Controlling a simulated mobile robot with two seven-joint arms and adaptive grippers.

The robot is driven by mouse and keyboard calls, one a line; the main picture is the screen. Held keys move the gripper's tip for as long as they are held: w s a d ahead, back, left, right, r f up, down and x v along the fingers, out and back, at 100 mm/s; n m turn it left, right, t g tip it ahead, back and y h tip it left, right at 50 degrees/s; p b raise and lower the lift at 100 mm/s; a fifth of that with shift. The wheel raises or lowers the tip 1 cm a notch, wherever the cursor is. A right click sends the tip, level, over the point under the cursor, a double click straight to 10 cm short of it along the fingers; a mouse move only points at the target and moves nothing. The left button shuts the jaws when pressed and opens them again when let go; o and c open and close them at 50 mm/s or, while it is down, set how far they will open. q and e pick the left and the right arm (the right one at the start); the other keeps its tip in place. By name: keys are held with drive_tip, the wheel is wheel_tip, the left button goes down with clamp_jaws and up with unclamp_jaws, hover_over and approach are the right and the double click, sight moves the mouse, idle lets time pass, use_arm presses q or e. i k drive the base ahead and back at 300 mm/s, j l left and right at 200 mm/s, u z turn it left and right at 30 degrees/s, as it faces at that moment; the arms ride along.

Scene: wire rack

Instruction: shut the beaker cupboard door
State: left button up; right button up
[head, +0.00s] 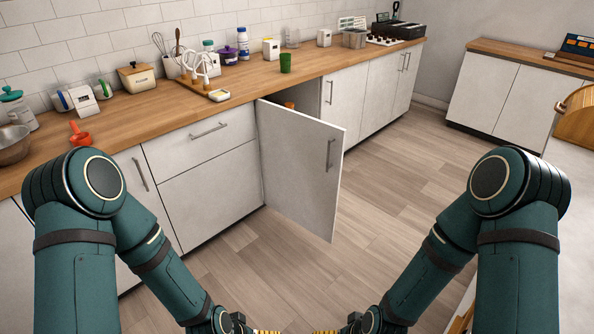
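The cupboard door (300,170) is white with a grey bar handle (330,154) near its free edge. It stands wide open, swung out from the counter over the floor. It hides most of the cupboard inside; a small orange thing (289,105) shows over its top edge. No beaker can be made out inside. My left gripper (266,331) and my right gripper (326,331) show only as slivers at the bottom edge, below and apart from the door. Their fingers are cut off, so open or shut cannot be told.
Closed white drawers (205,145) lie left of the door. The wooden floor (400,165) right of the door is clear.

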sight(302, 155)
drive_tip(key=i+j, duration=0.2)
drive_tip(key=j, duration=0.25)
drive_tip(key=i+j+u, duration=0.15)
drive_tip(key=j, duration=0.25)
drive_tip(key=i+j, duration=0.3)
drive_tip(key=i+l+u, duration=0.2)
drive_tip(key=i, duration=0.3)
drive_tip(key=i+l+u, duration=0.2)
drive_tip(key=i, duration=0.3)
drive_tip(key=l, duration=0.45)
drive_tip(key=i+l+u, duration=0.15)
drive_tip(key=l, duration=0.35)
